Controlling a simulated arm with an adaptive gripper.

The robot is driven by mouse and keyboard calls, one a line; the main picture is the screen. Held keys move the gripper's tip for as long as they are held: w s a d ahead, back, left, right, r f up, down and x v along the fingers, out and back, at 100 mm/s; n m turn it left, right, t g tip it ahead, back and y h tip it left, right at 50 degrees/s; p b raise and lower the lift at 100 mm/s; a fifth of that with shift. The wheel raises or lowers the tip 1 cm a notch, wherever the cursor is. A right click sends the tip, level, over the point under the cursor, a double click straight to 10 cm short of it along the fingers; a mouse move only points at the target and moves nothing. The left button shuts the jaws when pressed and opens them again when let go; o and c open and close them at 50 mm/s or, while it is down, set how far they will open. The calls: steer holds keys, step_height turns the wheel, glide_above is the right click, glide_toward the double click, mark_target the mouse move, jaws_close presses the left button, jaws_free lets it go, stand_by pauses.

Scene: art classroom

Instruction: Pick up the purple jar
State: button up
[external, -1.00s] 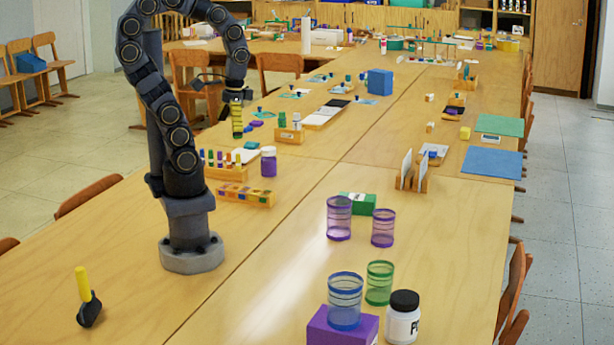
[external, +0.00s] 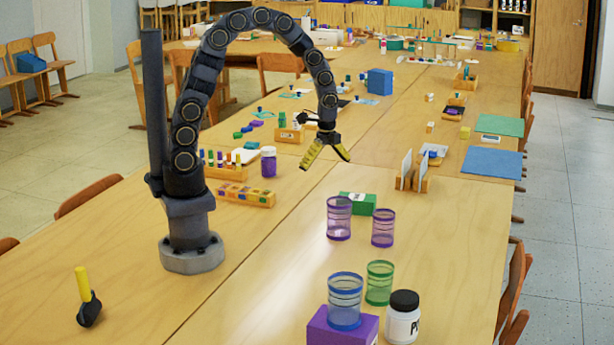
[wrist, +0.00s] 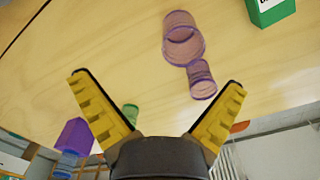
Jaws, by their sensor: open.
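Two clear jars with purple rings stand upright on the near table, a taller one (external: 339,218) and a shorter one (external: 383,228) to its right. Both purple-ringed jars show in the wrist view, a larger one (wrist: 183,40) and a smaller one (wrist: 201,80), beyond the fingers. A small purple-filled jar with a white lid (external: 268,163) stands further left by the wooden racks. My gripper (external: 327,160) is open and empty, with yellow fingers spread, in the air above the table behind the ringed jars. The wrist view shows nothing between its fingers (wrist: 158,85).
A green box (external: 359,203) sits close behind the ringed jars. Nearer are a green-ringed jar (external: 380,283), a blue-ringed jar (external: 345,300) on a purple box (external: 342,328), and a black-lidded white jar (external: 403,318). A wooden card holder (external: 412,178) stands right. The table's left-centre is clear.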

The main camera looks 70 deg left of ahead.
mark_target(339, 210)
steer(key=w+f+m, duration=0.1)
steer(key=f, duration=0.3)
steer(key=w+f+m, duration=0.1)
steer(key=f, duration=0.3)
steer(key=w+f+m, duration=0.1)
steer(key=f, duration=0.3)
steer(key=shift+w+d+f, duration=0.25)
steer(key=shift+w+d, duration=0.1)
steer(key=shift+d, duration=0.05)
steer(key=c, duration=1.1)
